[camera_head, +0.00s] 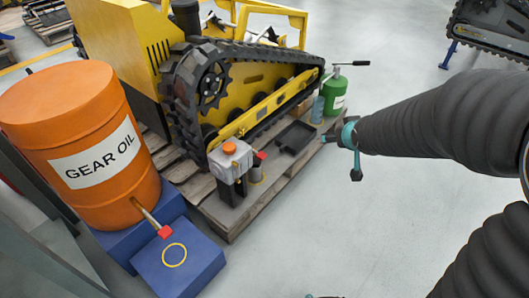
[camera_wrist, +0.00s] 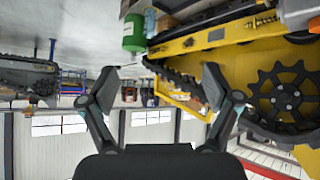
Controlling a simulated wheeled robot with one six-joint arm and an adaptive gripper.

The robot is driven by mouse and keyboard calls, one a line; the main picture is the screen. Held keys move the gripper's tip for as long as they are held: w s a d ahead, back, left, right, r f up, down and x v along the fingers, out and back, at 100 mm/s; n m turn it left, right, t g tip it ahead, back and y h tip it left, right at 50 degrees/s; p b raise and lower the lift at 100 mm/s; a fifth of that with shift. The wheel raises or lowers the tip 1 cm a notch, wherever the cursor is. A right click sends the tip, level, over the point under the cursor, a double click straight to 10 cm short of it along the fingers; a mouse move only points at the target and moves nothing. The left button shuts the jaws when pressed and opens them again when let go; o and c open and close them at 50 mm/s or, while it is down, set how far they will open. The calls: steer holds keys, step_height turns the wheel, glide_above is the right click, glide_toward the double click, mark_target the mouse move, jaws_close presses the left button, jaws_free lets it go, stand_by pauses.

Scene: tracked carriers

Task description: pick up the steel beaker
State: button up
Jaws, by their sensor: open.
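A small grey metallic cylinder (camera_head: 255,173), perhaps the steel beaker, stands in a yellow ring on the pallet, below the red tap of a grey container with an orange cap (camera_head: 230,148). A second blue-grey cylinder (camera_head: 317,109) stands beside the green can (camera_head: 335,95); I cannot tell surely which is the beaker. My gripper (camera_head: 343,142) is off the pallet's right edge, apart from both cylinders. In the wrist view its fingers (camera_wrist: 160,80) are spread with nothing between them. That view is turned over and shows the green can (camera_wrist: 133,33) beyond the fingers.
The yellow tracked carrier (camera_head: 240,90) fills the pallet's rear. A black tray (camera_head: 295,137) lies between the two cylinders. An orange gear oil drum (camera_head: 75,130) sits on blue steps (camera_head: 200,268) at left. The grey floor (camera_head: 330,220) right of the pallet is clear.

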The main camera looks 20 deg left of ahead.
steer(key=w+a+f+n+y+b, duration=0.25)
steer(key=w+a+f, duration=0.25)
steer(key=a+f, duration=0.65)
steer(key=n+y+b, duration=0.2)
steer(key=y, duration=0.2)
glide_toward(254, 170)
steer(key=shift+w+d+r+x, duration=0.1)
steer(key=shift+w+r+x, duration=0.1)
steer(key=shift+x, duration=1.85)
steer(key=shift+w+d+r+x, duration=0.15)
steer(key=shift+w+x, duration=0.1)
steer(key=shift+x, duration=1.85)
steer(key=shift+w+d+r+x, duration=0.1)
steer(key=shift+w+r+x, duration=0.1)
steer(key=shift+x, duration=1.85)
steer(key=c, duration=1.6)
steer(key=shift+o, duration=0.2)
steer(key=shift+r, duration=0.25)
